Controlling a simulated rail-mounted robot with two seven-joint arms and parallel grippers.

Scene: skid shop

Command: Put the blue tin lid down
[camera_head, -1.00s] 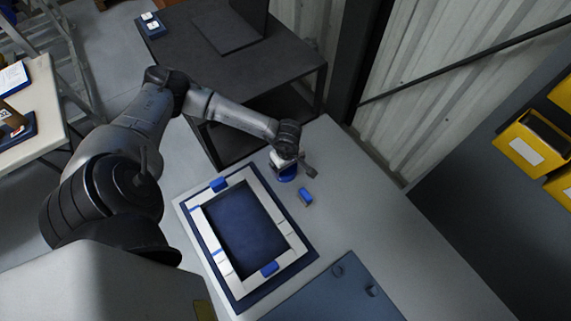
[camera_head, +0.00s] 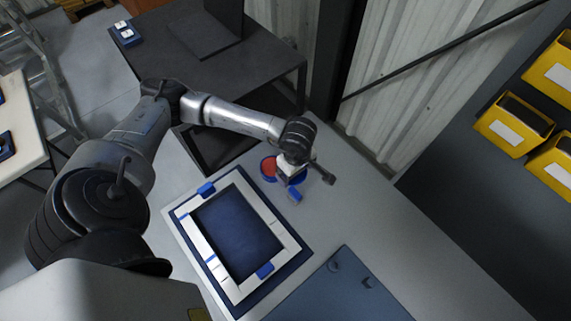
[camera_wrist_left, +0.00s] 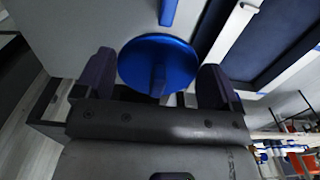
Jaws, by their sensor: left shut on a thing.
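The blue tin lid (camera_wrist_left: 157,62) is a round blue disc with a raised bar in the wrist view. It sits between the two fingers of my left gripper (camera_wrist_left: 156,80), which is shut on it. In the head view my left gripper (camera_head: 294,176) is just right of the open round blue tin (camera_head: 264,171), whose inside shows red. Only a little blue of the lid shows under the gripper there. I cannot tell whether the lid touches the table. My right gripper is in neither view.
A white frame (camera_head: 279,228) with blue clips lies on a dark blue mat to the lower left. A blue-grey board (camera_head: 335,295) lies in front. Table right of the gripper is clear.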

